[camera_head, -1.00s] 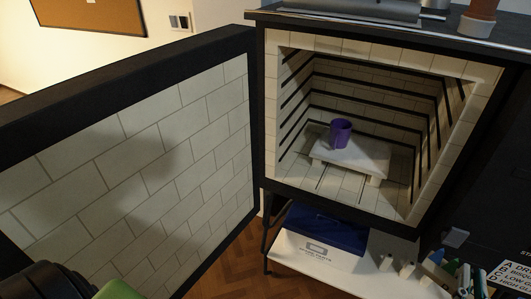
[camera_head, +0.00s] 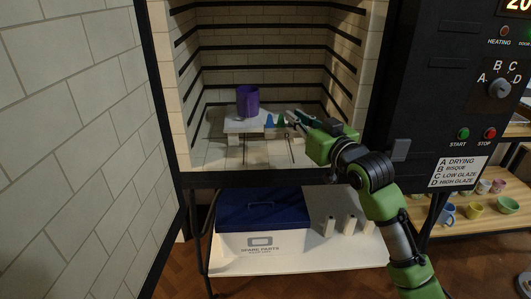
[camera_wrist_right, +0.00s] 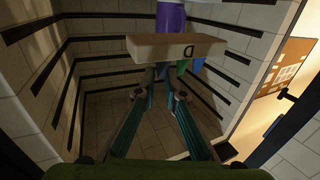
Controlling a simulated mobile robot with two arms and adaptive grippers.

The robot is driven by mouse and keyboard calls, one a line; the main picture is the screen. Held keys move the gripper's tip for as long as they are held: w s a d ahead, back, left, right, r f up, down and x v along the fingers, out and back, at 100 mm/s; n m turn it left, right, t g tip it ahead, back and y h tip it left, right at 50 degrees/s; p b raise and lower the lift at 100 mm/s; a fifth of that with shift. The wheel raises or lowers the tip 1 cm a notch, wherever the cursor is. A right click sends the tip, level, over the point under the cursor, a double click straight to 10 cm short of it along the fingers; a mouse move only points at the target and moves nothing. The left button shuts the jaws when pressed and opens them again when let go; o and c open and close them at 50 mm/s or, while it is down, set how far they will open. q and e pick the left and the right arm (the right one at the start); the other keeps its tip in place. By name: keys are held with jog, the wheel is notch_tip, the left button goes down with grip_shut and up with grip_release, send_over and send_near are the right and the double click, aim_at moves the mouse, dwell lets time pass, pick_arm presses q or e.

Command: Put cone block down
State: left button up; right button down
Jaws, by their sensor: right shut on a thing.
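The cone block (camera_wrist_right: 175,47) shows in the wrist view as a pale slab marked D, with coloured cones, including green and blue ones, pointing from it. I cannot tell whether the block touches the shelf. A purple cup (camera_head: 247,101) stands on the shelf beside it. My left gripper is out of view.
The open kiln door (camera_head: 75,130) fills the left. The control panel (camera_head: 450,100) is right of the opening. A wooden rack (camera_head: 480,220) with bowls stands right.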

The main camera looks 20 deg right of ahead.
jog(key=shift+w+d+r, duration=0.2)
jog(key=shift+w+d, duration=0.05)
jog(key=shift+d, duration=0.25)
jog(key=shift+w, duration=0.25)
jog(key=w+a+f, duration=0.2)
jog(key=w, duration=0.1)
jog(key=w+a+f+b, duration=0.1)
jog(key=w+a+f, duration=0.2)
jog(key=w+a+f+b, duration=0.1)
jog(key=w+a+f, duration=0.1)
jog(key=w+f, duration=0.1)
jog(key=shift+w+a+f, duration=0.1)
jog(key=shift+w+a, duration=0.2)
jog(key=shift+w, duration=0.05)
jog(key=shift+w+a+f, duration=0.1)
jog(key=shift+f, duration=0.05)
jog(key=f, duration=0.1)
jog(key=f+b, duration=0.1)
jog(key=f, duration=0.1)
jog(key=shift+w+a+f, duration=0.1)
jog(key=shift+w+a, duration=0.2)
jog(key=shift+w, duration=0.05)
jog(key=shift+f, duration=0.45)
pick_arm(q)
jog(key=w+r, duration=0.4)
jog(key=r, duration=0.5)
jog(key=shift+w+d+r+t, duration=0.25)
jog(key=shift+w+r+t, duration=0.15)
